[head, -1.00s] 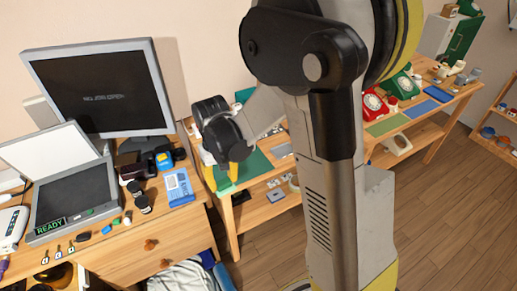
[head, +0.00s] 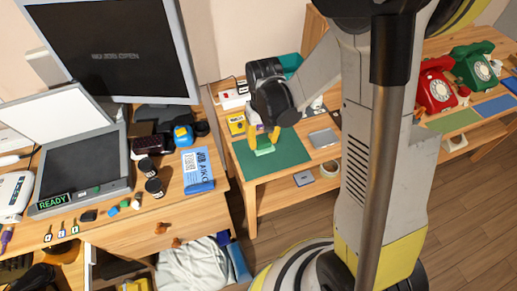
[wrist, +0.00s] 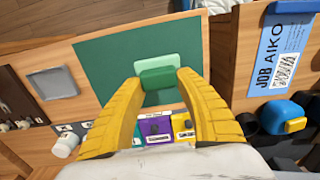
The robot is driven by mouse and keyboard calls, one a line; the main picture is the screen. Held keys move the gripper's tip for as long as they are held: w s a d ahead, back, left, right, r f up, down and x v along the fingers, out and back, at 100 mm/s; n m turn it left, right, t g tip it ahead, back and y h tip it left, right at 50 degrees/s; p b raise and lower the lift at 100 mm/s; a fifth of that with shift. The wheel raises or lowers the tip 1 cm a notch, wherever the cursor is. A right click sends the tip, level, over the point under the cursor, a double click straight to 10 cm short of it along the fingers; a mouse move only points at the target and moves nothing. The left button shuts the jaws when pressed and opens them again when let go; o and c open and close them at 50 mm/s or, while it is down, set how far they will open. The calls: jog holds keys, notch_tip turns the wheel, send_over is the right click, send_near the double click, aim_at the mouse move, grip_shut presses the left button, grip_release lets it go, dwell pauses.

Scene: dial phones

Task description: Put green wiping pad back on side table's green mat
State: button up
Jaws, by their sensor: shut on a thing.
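The green wiping pad (head: 264,150) is a small light-green block with a darker green part, also visible in the wrist view (wrist: 157,62). My gripper (head: 263,138) points down with its yellow fingers on either side of the pad, shut on it. In the wrist view my gripper (wrist: 159,77) holds the pad between its fingertips. The dark green mat (head: 293,155) lies on the wooden side table, and the pad is over its middle part, also seen in the wrist view (wrist: 105,55). I cannot tell whether the pad touches the mat.
A grey tray (head: 323,138) lies right of the mat. Yellow and purple boxes (wrist: 155,130) stand behind the mat. The desk with a blue job card (head: 198,170) is to the left. Red (head: 436,86) and green (head: 475,68) phones stand farther right.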

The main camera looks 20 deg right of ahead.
aim_at(259, 145)
jog(key=shift+w+a+f+b, duration=0.2)
jog(key=shift+w+f, duration=0.25)
jog(key=shift+w, duration=0.15)
jog(key=shift+w+a+f+b, duration=0.1)
jog(key=shift+w+f+b, duration=0.05)
jog(key=shift+w+f, duration=0.35)
jog(key=shift+f+b, duration=0.95)
jog(key=shift+f, duration=0.75)
jog(key=shift+f, duration=0.1)
jog(key=shift+f, duration=0.15)
jog(key=o, duration=1.1)
